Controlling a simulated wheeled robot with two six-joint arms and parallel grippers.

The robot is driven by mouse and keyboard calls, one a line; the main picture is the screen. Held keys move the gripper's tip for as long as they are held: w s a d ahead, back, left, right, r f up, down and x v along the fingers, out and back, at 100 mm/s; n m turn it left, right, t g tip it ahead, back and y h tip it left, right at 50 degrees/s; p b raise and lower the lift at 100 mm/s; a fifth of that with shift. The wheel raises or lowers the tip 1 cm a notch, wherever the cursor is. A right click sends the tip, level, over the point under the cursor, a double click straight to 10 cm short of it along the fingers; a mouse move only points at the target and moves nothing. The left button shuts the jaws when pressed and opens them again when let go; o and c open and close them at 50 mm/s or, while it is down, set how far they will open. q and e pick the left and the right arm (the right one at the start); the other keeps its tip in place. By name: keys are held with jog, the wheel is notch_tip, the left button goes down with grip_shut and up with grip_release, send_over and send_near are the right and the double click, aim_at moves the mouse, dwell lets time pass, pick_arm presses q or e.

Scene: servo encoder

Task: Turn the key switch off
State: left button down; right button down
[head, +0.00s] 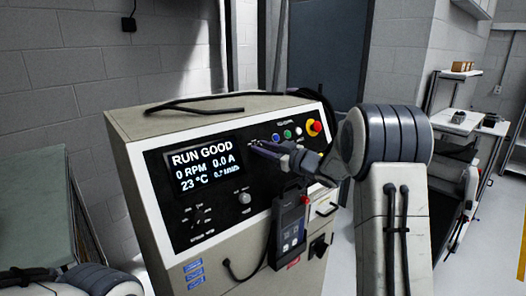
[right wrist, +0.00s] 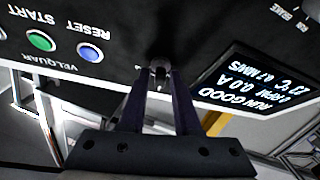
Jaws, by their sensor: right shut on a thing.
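The key switch (right wrist: 159,68) is a small metal piece on the black front panel of a cabinet, seen upside down in the right wrist view. My right gripper (head: 252,145) reaches the panel just right of the lit display in the head view. In the right wrist view its two dark fingers (right wrist: 160,78) close around the key switch. In the head view the fingers mostly hide the switch, and its exact turn angle cannot be told. The display (head: 204,168) reads RUN GOOD, 0 RPM, 0.0 A and 23 °C. My left gripper is out of view.
Blue (head: 276,137) and green (head: 288,134) buttons and a red emergency stop (head: 315,127) with a yellow base sit right of the switch. A handheld device (head: 289,230) hangs low on the front. A black cable (head: 200,103) lies on the cabinet top.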

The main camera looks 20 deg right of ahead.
jog(key=n+g+y, duration=0.1)
jog(key=n, duration=0.2)
jog(key=shift+r+n+g+y, duration=0.1)
jog(key=shift+n+g+y, duration=0.3)
jog(key=shift+n, duration=0.7)
jog(key=shift+n+g+y, duration=0.3)
jog(key=shift+n+g, duration=0.1)
jog(key=shift+n, duration=0.7)
jog(key=c, duration=0.9)
grip_release()
